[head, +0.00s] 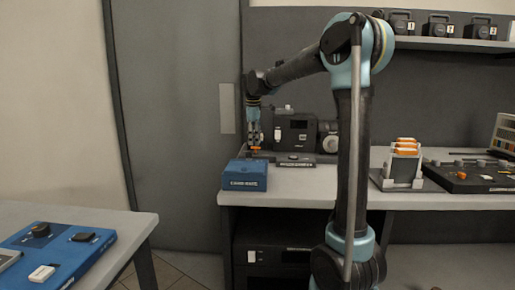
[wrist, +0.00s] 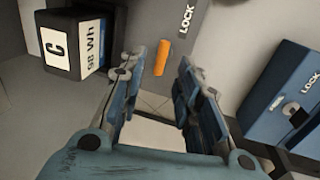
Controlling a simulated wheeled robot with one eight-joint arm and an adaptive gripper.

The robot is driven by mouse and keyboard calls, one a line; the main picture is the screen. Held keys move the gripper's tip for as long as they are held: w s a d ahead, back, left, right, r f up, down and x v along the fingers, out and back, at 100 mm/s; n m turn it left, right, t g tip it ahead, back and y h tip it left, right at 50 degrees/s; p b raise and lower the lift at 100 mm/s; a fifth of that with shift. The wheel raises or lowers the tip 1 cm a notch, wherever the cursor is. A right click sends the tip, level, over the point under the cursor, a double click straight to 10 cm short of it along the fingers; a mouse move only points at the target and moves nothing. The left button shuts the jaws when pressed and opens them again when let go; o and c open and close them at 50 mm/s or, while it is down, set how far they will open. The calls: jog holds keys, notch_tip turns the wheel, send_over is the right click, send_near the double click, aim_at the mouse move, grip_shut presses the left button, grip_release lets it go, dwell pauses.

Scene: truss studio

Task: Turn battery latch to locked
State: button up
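An orange latch lever (wrist: 162,57) sits on a grey panel (wrist: 172,18) marked LOCK in the wrist view. My gripper (wrist: 157,72) is open, with one finger to the left and one to the right of the lever in the picture. I see clear space between the fingers and the lever; whether the lever is at finger depth I cannot tell. A black battery block (wrist: 72,42) labelled C, 98 Wh is at the upper left. In the head view my gripper (head: 254,138) points down above the back of the bench, with orange (head: 254,149) at its tips.
A blue box (head: 245,176) labelled CARD BAYS stands at the bench's front left; a blue box marked LOCK (wrist: 290,95) is right in the wrist view. A black machine (head: 298,133) stands behind. A card rack (head: 402,165) and control panel (head: 470,176) are farther right.

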jog(key=shift+w+f, duration=0.2)
jog(key=shift+f, duration=0.8)
jog(key=shift+w+f, duration=0.15)
jog(key=shift+f, duration=0.85)
